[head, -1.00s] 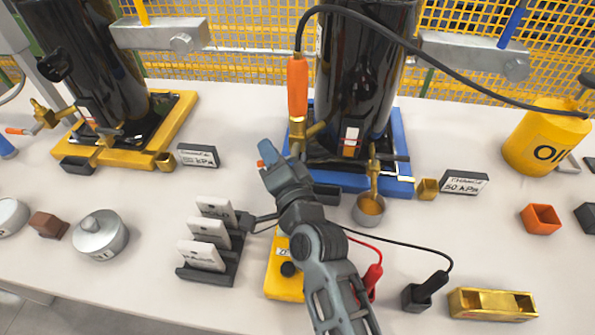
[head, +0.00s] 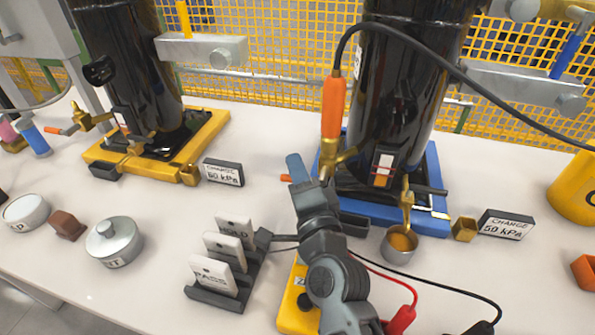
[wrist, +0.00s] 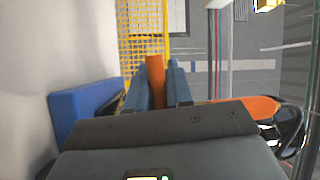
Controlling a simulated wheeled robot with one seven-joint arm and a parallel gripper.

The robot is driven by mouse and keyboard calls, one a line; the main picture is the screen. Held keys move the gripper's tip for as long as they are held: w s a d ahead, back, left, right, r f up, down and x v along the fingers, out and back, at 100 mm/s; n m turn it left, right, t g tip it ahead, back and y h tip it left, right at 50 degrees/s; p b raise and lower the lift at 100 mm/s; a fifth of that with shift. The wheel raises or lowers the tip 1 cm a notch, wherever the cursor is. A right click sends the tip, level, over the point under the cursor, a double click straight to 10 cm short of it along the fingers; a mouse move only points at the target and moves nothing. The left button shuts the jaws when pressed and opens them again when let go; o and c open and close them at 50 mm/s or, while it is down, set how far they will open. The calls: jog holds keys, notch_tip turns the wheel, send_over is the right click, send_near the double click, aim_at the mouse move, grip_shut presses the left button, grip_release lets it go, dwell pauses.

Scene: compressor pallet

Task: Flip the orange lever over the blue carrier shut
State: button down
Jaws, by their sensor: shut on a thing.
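The blue carrier (head: 410,215) holds a tall black cylinder (head: 405,90) on the bench. My gripper (head: 298,172) is at its left side, beside the brass valve fitting. It is shut on the orange lever, whose tip (head: 286,178) sticks out left of the fingers. In the wrist view the lever (wrist: 155,82) stands between the two blue-grey fingers (wrist: 156,88), with the blue carrier (wrist: 80,108) to the left. My fingers hide most of the lever and its pivot in the head view.
An upright orange hose handle (head: 333,108) with a black hose stands just above my gripper. A card rack (head: 215,297), a yellow box (head: 295,310) and a small cup (head: 400,245) are close by. A yellow carrier (head: 190,172) stands to the left.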

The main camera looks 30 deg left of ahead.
jog(key=c, duration=1.1)
grip_release()
jog(key=shift+d, duration=0.1)
jog(key=r+b+v, duration=0.1)
jog(key=v, duration=0.6)
jog(key=shift+s+d+f, duration=0.2)
jog(key=shift+s+f, duration=0.1)
jog(key=shift+f, duration=0.25)
